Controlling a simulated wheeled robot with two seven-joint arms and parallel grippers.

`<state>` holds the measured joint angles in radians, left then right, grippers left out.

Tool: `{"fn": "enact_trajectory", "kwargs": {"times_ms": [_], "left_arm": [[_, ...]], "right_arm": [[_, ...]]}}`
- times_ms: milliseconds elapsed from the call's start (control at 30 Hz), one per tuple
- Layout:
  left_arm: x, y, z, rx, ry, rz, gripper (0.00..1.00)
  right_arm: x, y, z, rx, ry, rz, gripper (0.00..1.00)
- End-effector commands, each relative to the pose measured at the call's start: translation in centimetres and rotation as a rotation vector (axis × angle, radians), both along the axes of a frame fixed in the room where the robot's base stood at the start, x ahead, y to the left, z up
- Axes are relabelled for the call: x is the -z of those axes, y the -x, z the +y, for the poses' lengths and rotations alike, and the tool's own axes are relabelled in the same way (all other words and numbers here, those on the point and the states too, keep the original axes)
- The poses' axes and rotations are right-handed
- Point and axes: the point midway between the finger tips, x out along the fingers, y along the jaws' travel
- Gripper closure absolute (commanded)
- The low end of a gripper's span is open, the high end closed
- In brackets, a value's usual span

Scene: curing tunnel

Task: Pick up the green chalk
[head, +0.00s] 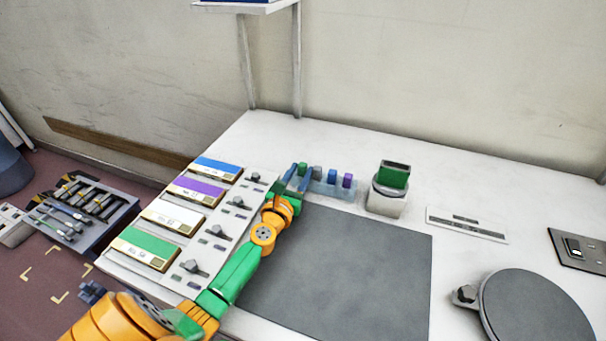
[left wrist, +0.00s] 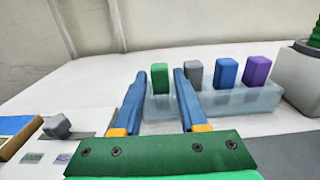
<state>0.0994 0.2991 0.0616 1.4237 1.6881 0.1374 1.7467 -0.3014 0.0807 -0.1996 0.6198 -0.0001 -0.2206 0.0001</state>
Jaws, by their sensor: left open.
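The green chalk (left wrist: 159,78) stands upright at the left end of a pale translucent holder (left wrist: 240,102), in a row with grey, blue and purple chalks. In the head view the green chalk (head: 303,169) shows just at my left gripper's fingers. My left gripper (head: 298,180) is open, its two blue fingers pointing at the holder. In the left wrist view the left gripper (left wrist: 161,92) has the green chalk between its fingertips in the picture; I cannot tell whether the fingers reach around it. My right gripper is not in view.
The grey chalk (left wrist: 193,74) stands close right of the green one. A white block with a green top (head: 391,185) stands right of the holder. A panel with coloured labels (head: 170,222) lies left. The dark mat (head: 340,270) is clear.

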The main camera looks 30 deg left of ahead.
Motion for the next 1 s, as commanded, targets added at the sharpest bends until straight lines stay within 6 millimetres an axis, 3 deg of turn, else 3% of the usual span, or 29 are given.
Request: {"fn": "enact_trajectory", "kwargs": {"times_ms": [233, 367, 400, 667, 767, 1000], "left_arm": [[0.0, -0.3, 0.1, 0.001, -0.001, 0.001, 0.61], [0.0, -0.3, 0.1, 0.001, -0.001, 0.001, 0.97], [0.0, -0.3, 0.1, 0.001, -0.001, 0.000, 1.00], [0.0, -0.3, 0.1, 0.001, -0.001, 0.001, 1.00], [-1.4, -0.3, 0.0, 0.001, 0.000, 0.000, 1.00], [-8.2, -0.3, 0.0, 0.002, -0.001, 0.001, 1.00]], "right_arm": [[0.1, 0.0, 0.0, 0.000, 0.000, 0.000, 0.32], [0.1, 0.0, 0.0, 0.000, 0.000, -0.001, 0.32], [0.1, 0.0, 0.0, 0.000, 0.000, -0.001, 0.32], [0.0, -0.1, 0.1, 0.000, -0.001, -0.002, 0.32], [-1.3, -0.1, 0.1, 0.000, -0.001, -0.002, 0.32], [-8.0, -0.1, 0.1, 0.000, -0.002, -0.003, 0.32]]}}
